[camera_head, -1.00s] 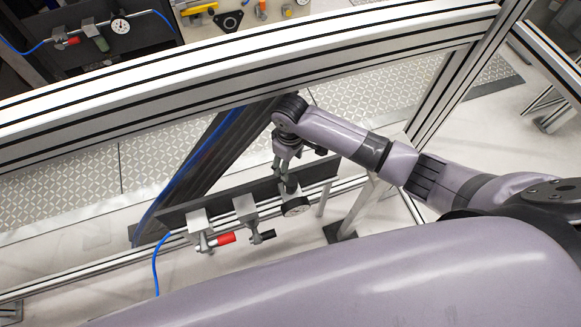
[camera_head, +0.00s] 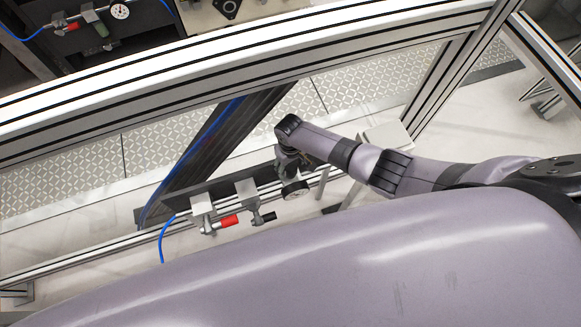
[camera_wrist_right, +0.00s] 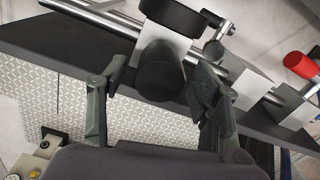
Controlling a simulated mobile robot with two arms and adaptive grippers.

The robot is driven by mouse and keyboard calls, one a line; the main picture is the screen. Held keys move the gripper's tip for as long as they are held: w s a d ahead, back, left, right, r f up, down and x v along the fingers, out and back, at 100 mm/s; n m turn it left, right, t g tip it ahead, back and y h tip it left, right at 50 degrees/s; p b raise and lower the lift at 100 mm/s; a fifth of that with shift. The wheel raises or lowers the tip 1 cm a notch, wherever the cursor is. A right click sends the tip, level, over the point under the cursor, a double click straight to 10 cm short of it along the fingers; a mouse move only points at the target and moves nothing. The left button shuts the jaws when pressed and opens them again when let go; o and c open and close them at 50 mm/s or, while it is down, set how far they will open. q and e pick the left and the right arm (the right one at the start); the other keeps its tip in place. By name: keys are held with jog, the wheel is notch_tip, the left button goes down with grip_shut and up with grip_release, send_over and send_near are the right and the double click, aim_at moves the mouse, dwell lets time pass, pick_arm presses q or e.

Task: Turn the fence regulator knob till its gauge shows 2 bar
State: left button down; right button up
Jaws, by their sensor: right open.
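The fence regulator sits at the right end of the pipe assembly on the fence. Its round black knob (camera_wrist_right: 160,80) shows in the right wrist view, on a grey block. Its gauge (camera_head: 295,190) is a small dark disc in the head view. Its reading cannot be made out. The gauge (camera_wrist_right: 172,15) shows from the side in the right wrist view, so its face is hidden. My right gripper (camera_head: 287,168) is over the regulator. In the right wrist view my right gripper (camera_wrist_right: 157,88) is open, one finger on each side of the knob. My left gripper is not in view.
The aluminium fence rail (camera_head: 200,75) runs behind. A second gauge (camera_head: 120,11) is beyond the fence.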

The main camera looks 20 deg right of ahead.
jog(key=shift+f, duration=1)
jog(key=shift+c, duration=0.5)
